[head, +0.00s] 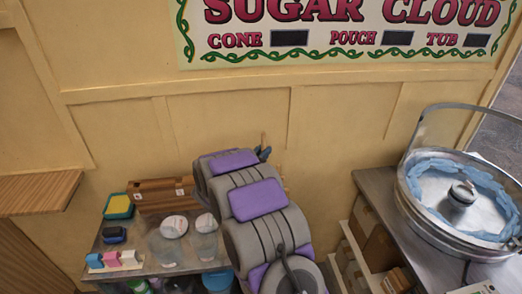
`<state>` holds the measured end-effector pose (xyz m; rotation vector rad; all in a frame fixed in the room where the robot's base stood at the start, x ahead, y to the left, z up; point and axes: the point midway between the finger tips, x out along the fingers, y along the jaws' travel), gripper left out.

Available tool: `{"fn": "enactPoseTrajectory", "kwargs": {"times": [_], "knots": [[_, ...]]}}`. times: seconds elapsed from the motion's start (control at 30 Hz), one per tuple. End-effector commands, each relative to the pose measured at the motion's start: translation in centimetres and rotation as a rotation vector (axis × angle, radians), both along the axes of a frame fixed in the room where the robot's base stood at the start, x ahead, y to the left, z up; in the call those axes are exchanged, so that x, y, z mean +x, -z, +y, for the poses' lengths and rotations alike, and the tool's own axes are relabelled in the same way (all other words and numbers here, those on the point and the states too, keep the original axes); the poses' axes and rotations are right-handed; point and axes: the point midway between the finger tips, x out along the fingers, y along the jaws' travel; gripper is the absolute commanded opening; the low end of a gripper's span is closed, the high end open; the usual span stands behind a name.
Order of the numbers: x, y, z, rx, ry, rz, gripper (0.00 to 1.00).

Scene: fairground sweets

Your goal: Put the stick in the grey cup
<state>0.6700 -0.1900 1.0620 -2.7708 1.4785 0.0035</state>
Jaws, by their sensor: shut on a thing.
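My gripper (263,153) shows only as a small blue and dark tip past the far end of my grey and purple arm, which hides most of it. A thin pale stick (263,139) stands up at this tip, against the cream wall. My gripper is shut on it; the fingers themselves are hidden. No plainly grey cup can be made out. Two see-through greyish cups stand on the low table left of my arm, one at the left (166,251) and one nearer my arm (204,246). My gripper is above and to the right of them.
The low table also bears a wooden rack (155,195), a yellow and teal sponge (118,207) and coloured blocks (112,260). A metal-topped counter (376,183) at right holds a round floss machine (440,228). A wooden shelf (38,192) juts out at left.

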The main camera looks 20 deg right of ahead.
Motion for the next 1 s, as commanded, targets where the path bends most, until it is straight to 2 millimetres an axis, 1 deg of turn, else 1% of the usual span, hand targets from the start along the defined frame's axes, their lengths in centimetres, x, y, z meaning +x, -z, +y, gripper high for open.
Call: {"fn": "enactPoseTrajectory", "kwargs": {"times": [0.17,0.2,0.5,0.8,0.87,0.97,1.0], "knots": [[0.0,0.0,0.2,-0.002,0.0,0.0,0.0],[0.0,0.0,0.2,-0.002,0.0,0.0,0.22],[0.0,0.0,0.2,-0.003,0.0,0.001,0.5],[-0.1,-0.1,0.4,-0.002,-0.001,0.001,0.5],[-0.3,-0.1,0.9,-0.002,-0.002,0.001,0.5],[-1.0,-0.2,2.0,-0.003,-0.003,0.001,0.5],[-1.4,-0.1,2.7,-0.003,-0.005,0.003,0.5]]}}
